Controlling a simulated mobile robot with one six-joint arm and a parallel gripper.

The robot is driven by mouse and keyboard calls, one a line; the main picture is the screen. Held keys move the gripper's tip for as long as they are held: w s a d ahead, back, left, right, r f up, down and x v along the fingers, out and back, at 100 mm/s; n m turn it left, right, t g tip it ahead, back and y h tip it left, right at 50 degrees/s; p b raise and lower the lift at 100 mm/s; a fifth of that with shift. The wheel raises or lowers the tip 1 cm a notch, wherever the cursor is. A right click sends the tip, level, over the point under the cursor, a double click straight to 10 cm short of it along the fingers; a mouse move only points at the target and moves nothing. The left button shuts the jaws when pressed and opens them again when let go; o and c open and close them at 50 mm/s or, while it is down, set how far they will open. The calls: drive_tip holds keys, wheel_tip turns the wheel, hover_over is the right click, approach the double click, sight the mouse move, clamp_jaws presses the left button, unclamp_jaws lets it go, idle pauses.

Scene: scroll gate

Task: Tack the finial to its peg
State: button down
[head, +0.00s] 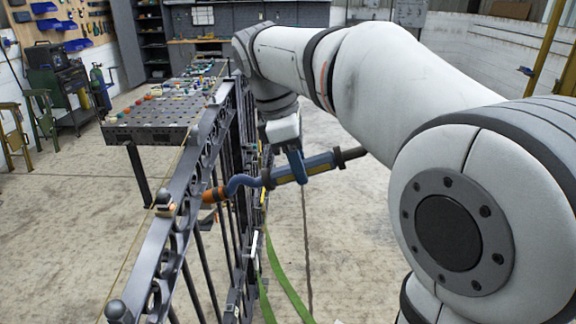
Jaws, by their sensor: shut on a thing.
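My gripper (296,166) is shut on a blue and grey torch (300,170) with a bent neck and an orange-brown nozzle (214,195). The nozzle points left at the dark metal scroll gate (182,190). It overlaps the gate's bars in the picture; I cannot tell whether it touches. A small dark piece with pale and orange parts (165,204) sits on the gate's top rail, left of the nozzle; I cannot tell whether it is the finial or its peg. A round dark knob (117,311) tops the near end of the gate.
A dark perforated table (150,132) with several small coloured parts stands behind and left of the gate. Green straps (285,278) hang to the floor beside the gate. A cart with equipment (60,85) stands at far left. The left floor is mostly clear.

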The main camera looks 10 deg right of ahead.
sight(322, 156)
drive_tip(key=shift+s+d+r, duration=0.15)
drive_tip(key=shift+d+r, duration=0.1)
drive_tip(key=shift+d, duration=0.45)
drive_tip(key=shift+s+d+r, duration=0.15)
drive_tip(key=shift+d+r, duration=0.05)
drive_tip(key=shift+d, duration=0.45)
drive_tip(key=shift+s+d+r, duration=0.15)
drive_tip(key=shift+d+r, duration=0.1)
drive_tip(key=shift+d, duration=0.45)
